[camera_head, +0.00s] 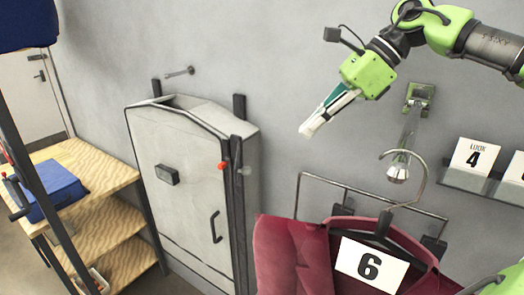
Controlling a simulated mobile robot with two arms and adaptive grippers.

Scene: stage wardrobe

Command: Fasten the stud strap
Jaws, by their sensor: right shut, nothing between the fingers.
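My right gripper (312,127) is shut and empty, held in the air in front of the wall, above and right of the grey case. No strap shows clearly enough to name. The grey case (185,205) stands against the wall, with dark vertical bands at its right edge. I cannot tell whether these belong to the stud strap. The gripper is well apart from them. My left gripper is not in view.

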